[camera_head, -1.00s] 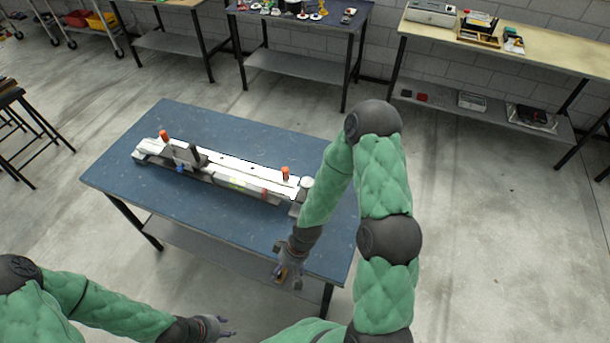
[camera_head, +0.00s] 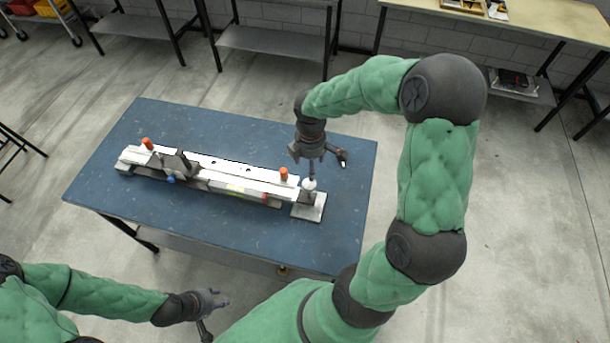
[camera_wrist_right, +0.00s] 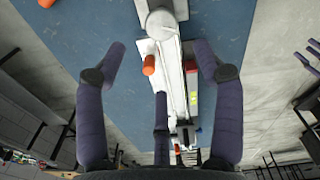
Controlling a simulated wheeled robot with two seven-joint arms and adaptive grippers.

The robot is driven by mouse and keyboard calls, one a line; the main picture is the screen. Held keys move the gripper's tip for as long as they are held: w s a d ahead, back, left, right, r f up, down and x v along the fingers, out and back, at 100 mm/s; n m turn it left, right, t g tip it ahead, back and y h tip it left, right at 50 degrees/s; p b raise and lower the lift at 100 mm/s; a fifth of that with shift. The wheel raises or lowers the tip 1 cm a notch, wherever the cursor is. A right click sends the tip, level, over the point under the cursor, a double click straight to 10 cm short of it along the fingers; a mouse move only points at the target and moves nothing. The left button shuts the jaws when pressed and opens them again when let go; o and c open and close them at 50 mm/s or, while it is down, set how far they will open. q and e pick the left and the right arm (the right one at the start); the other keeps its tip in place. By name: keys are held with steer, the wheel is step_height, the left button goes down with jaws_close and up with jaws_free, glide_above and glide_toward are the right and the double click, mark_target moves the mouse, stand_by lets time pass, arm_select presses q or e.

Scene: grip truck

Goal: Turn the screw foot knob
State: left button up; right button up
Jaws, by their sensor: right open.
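A long white and grey grip truck (camera_head: 225,176) lies on the blue table, with upright orange knobs (camera_head: 283,174) near its ends. At its right end a pale round knob (camera_head: 310,184) stands above a light base plate (camera_head: 309,208); it looks like the screw foot knob. A pale round part also shows at the top of the wrist view (camera_wrist_right: 160,24). My right gripper (camera_head: 318,172) points down just above and beside this end, its fingers (camera_wrist_right: 160,60) spread and empty. Whether a finger touches the knob is unclear. My left gripper (camera_head: 222,298) is open and empty, in front of the table.
The blue table (camera_head: 110,195) has bare room around the grip truck. Another workbench (camera_head: 535,25) stands along the back wall, beyond my raised right arm. A stool (camera_head: 15,150) is at the left edge. The floor between is clear.

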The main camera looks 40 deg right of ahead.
mark_target(309, 184)
step_height(309, 184, down, 11)
steer(key=shift+s+r+b, duration=0.1)
steer(key=shift+r+b, duration=0.05)
steer(key=shift+b, duration=0.8)
steer(key=c, duration=1.1)
